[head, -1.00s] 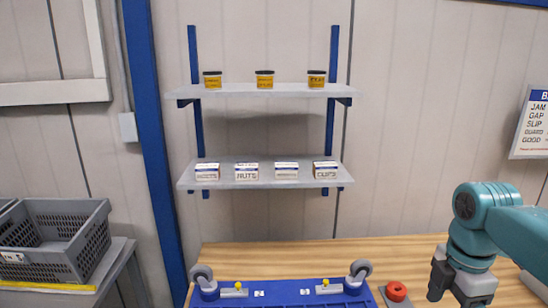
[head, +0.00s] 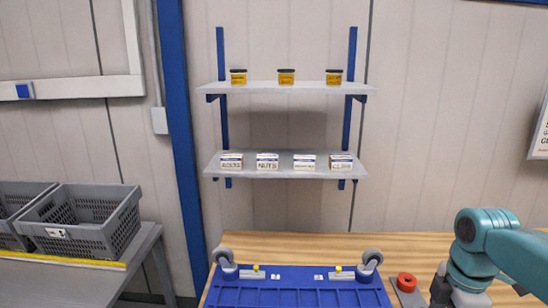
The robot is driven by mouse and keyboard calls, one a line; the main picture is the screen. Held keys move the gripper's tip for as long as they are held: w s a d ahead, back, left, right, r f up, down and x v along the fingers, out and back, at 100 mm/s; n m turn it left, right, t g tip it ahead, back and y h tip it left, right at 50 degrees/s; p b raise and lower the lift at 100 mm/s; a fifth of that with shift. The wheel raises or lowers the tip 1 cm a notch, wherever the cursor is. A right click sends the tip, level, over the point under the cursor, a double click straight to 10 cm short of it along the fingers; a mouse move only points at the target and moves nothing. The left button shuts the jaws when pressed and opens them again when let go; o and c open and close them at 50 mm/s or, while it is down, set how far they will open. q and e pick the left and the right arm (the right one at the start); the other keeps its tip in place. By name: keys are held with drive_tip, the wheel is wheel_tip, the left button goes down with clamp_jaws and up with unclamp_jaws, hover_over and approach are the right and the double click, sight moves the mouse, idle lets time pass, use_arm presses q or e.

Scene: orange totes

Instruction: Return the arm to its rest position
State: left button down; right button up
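My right arm comes in from the right edge, teal with a dark grey gripper (head: 447,300) at its lower end. The gripper points down over the right part of the wooden table (head: 420,244). Its fingertips are at or below the bottom edge of the picture, so I cannot tell whether it is open or shut. No held object shows. My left arm and gripper are not in view.
A blue tray (head: 300,274) with grey casters at its corners lies on the table. A red ring-shaped part (head: 406,282) sits close left of my gripper. Wall shelves (head: 290,165) hold several small boxes and yellow jars. Grey crates (head: 85,235) stand at left.

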drive_tip(key=a+f+m+y, duration=0.1)
drive_tip(key=a+f+m, duration=0.3)
drive_tip(key=f, duration=0.5)
drive_tip(key=a+f+m+y, duration=0.1)
drive_tip(key=a+f, duration=0.5)
drive_tip(key=f, duration=0.3)
drive_tip(key=a+f+m+y, duration=0.1)
drive_tip(key=a+f+m, duration=0.3)
drive_tip(key=f, duration=0.5)
drive_tip(key=s+a+f+m, duration=0.4)
drive_tip(key=s+f+m, duration=0.15)
drive_tip(key=s, duration=0.25)
drive_tip(key=s+a+f+m, duration=0.4)
drive_tip(key=s+a+f, duration=0.15)
drive_tip(key=s, duration=0.25)
use_arm(q)
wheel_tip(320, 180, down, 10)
drive_tip(key=b, duration=1)
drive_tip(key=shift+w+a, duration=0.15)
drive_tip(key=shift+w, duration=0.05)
use_arm(e)
wheel_tip(320, 180, down, 10)
drive_tip(key=w, duration=0.1)
drive_tip(key=shift+d+r+n+y, duration=0.15)
drive_tip(key=shift+d+n+y, duration=0.15)
drive_tip(key=shift+d+n, duration=0.05)
drive_tip(key=shift+w, duration=0.1)
